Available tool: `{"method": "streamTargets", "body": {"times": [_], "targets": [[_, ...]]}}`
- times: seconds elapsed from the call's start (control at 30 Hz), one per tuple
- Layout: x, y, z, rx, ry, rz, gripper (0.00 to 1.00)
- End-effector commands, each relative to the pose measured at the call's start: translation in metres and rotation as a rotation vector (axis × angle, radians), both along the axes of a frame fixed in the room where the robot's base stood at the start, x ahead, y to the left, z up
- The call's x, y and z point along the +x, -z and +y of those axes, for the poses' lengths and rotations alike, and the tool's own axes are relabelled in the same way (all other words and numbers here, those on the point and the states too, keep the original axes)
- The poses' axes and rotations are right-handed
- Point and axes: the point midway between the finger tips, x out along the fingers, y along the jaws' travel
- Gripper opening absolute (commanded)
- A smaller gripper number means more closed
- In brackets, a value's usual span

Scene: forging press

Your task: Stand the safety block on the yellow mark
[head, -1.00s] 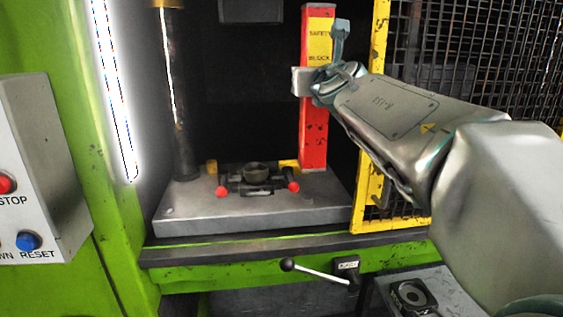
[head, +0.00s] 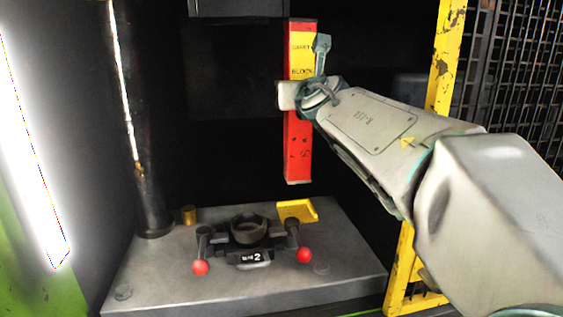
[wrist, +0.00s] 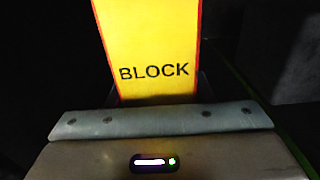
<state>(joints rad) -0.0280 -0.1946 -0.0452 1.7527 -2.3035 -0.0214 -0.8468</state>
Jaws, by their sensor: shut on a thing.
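The safety block (head: 298,150) is a tall red post with a yellow label, held upright in the head view. Its lower end appears just above and behind the yellow mark (head: 297,210), an angled yellow piece at the back right of the press bed; the exact gap is hard to judge. My gripper (head: 294,95) is shut on the block around its upper middle, below the label. In the wrist view the block's yellow label (wrist: 152,50) reads BLOCK, rising beyond the gripper body. The block's foot is out of the wrist view.
A die (head: 247,232) with two red-knobbed handles sits on the grey press bed (head: 190,285), left of the mark. A small brass cylinder (head: 189,215) and a dark column (head: 145,180) stand further left. A yellow-framed mesh guard (head: 445,60) is at right. A dark ram (head: 237,6) hangs above.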

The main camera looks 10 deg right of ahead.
Motion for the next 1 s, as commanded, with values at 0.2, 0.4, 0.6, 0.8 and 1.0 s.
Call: {"method": "streamTargets", "body": {"times": [0.2, 0.4, 0.6, 0.8, 1.0], "targets": [[-0.001, 0.031, 0.001, 0.000, -0.002, -0.005, 0.00], [-0.001, 0.041, 0.000, 0.000, 0.001, -0.006, 0.00], [-0.001, 0.056, 0.001, -0.001, -0.001, -0.005, 0.00], [-0.001, 0.078, 0.001, 0.000, -0.001, -0.005, 0.00], [-0.001, 0.083, 0.000, 0.000, 0.001, -0.006, 0.00]]}}
